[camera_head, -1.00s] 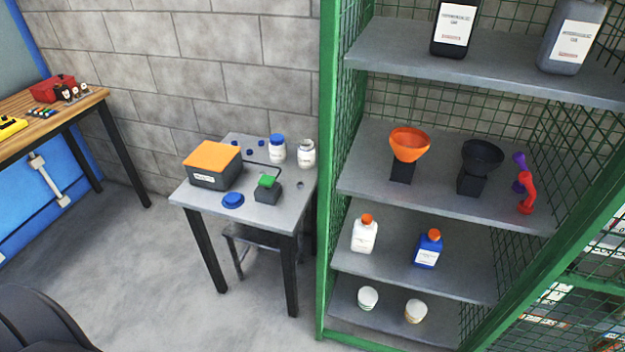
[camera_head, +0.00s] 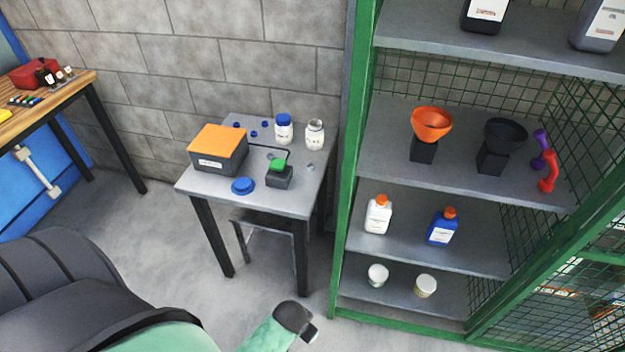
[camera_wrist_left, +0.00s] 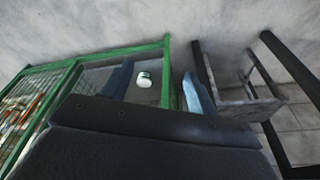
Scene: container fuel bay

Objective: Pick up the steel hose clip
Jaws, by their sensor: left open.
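A small grey piece (camera_head: 310,167) lies flat near the right edge of the small grey table (camera_head: 290,203). It may be the steel hose clip, but it is too small to be sure. My left arm shows at the bottom of the head view, low in front of the table and apart from it. My left gripper (camera_wrist_left: 157,72) is open and empty in the left wrist view, its two fingers spread. No clip shows between them. My right gripper is not in view.
The table holds an orange-lidded box (camera_head: 219,150), a green-topped black block (camera_head: 279,176), a blue disc (camera_head: 243,186) and two white jars, one blue-lidded (camera_head: 284,130). A green-framed shelf rack (camera_head: 345,210) stands close on the right.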

